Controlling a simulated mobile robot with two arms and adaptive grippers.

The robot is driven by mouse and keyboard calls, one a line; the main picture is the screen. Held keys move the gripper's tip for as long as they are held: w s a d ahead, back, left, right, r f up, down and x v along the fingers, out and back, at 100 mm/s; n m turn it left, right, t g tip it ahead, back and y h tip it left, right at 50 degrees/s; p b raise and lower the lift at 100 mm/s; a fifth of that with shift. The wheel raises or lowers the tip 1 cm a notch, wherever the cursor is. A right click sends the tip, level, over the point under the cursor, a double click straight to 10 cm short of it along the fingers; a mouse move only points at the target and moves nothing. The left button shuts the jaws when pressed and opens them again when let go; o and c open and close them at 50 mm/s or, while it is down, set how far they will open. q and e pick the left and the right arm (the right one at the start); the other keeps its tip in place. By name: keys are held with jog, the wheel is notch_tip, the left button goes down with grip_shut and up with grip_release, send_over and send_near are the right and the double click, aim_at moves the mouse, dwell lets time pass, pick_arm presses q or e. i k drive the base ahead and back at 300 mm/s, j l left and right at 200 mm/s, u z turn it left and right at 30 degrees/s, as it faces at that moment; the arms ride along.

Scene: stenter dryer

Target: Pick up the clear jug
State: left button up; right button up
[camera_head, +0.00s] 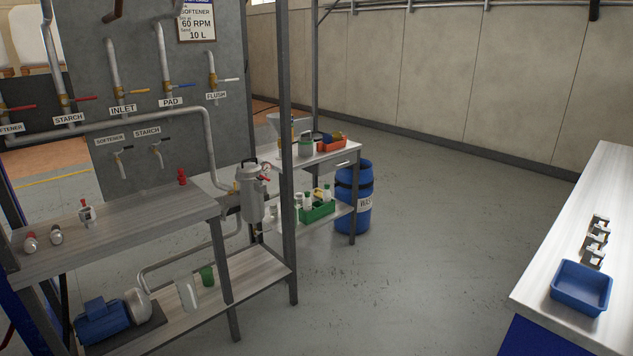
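A pale, translucent jug (187,294), which looks like the clear jug, stands upright on the lower shelf (255,276) of the near left bench. A green cup (207,276) stands just to its right, and a blue pump (103,320) lies to its left. Another greyish jug-like vessel (306,146) stands on the far small table; I cannot tell whether it is clear. Neither of my grippers is in view.
The bench top (130,232) and upright posts (287,180) frame the lower shelf. A metal canister (251,193) hangs at the bench's right end. A blue drum (353,197) stands behind. A white counter (590,215) with a blue tray (580,288) is at right. The middle floor is clear.

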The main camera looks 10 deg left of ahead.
aim_at(185, 283)
jog(key=i+j+u, duration=0.1)
jog(key=i+u, duration=0.7)
jog(key=i, duration=0.15)
jog(key=i+l+u, duration=0.35)
jog(key=i, duration=0.15)
jog(key=j, duration=0.1)
